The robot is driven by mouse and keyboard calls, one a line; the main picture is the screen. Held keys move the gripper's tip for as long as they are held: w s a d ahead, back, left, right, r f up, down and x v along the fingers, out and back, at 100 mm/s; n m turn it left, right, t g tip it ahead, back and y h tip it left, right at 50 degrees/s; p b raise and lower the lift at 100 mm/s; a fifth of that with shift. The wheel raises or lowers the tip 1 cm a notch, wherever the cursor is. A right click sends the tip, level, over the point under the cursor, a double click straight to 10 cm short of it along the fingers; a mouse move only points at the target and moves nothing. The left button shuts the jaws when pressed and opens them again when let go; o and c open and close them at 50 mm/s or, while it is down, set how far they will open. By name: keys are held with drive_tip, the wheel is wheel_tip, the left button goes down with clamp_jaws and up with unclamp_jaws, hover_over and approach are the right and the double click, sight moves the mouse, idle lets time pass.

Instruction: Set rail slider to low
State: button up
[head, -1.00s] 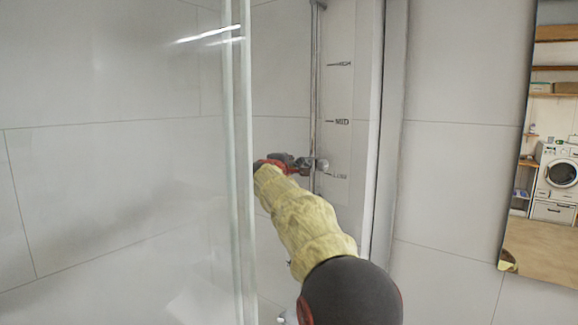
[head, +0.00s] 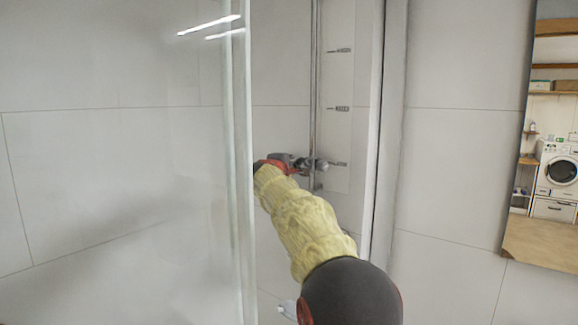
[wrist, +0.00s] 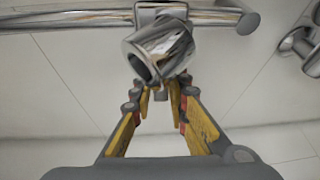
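The rail slider is a chrome clamp (head: 320,165) on a vertical chrome rail (head: 314,80) in the shower. It sits level with the lowest mark on the scale strip, near the rail's bottom end. In the wrist view the slider (wrist: 160,48) is at top centre on the rail (wrist: 65,19), which runs sideways there. My gripper (wrist: 161,95) has its yellow-padded fingers drawn in around the slider's small stem. The contact itself is partly hidden by the slider body. In the head view my gripper (head: 290,166) reaches the slider from the left.
A glass panel (head: 241,180) stands close on the left of my arm. The scale strip (head: 338,80) is beside the rail, with its middle mark above the slider. A chrome fitting (wrist: 300,45) shows at right in the wrist view. A mirror (head: 550,120) hangs at right.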

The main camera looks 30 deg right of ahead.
drive_tip(key=o, duration=0.3)
drive_tip(key=v, duration=0.7)
drive_tip(key=shift+a, duration=0.2)
idle(0.6)
